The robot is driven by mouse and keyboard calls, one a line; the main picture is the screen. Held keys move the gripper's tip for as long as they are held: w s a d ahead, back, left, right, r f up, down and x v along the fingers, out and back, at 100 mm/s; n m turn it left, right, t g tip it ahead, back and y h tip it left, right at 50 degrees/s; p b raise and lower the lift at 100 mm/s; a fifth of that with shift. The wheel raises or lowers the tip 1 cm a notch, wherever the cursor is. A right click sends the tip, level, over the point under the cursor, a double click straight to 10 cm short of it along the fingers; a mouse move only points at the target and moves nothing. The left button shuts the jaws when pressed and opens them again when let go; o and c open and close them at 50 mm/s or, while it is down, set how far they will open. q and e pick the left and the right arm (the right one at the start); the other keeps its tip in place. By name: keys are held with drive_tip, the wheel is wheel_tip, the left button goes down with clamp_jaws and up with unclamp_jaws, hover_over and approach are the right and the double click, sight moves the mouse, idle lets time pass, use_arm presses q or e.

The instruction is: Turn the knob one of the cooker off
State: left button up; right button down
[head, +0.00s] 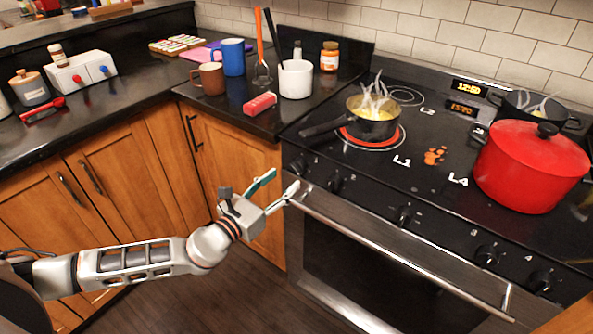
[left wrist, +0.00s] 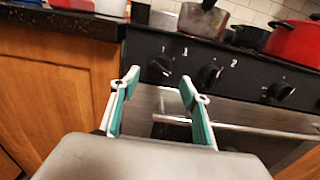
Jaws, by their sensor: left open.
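The cooker (head: 350,215) is black and steel with a row of black knobs on its front. My left gripper (head: 281,184) is open and empty in front of the cooker's left front corner, near knob one and the handle's left end. In the left wrist view my left gripper (left wrist: 160,82) has its teal fingers spread, apparently apart from the knob. My right gripper is not in view.
The oven handle (head: 400,255) juts out below the knobs. A steaming pan (head: 373,129) sits on a glowing red burner; a red pot (head: 530,170) stands at right. A wooden cabinet (head: 240,165) adjoins on the left.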

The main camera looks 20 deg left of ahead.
sight(295, 171)
use_arm(q)
drive_tip(key=x, duration=0.6)
drive_tip(key=shift+c, duration=0.4)
drive_tip(key=c, duration=1)
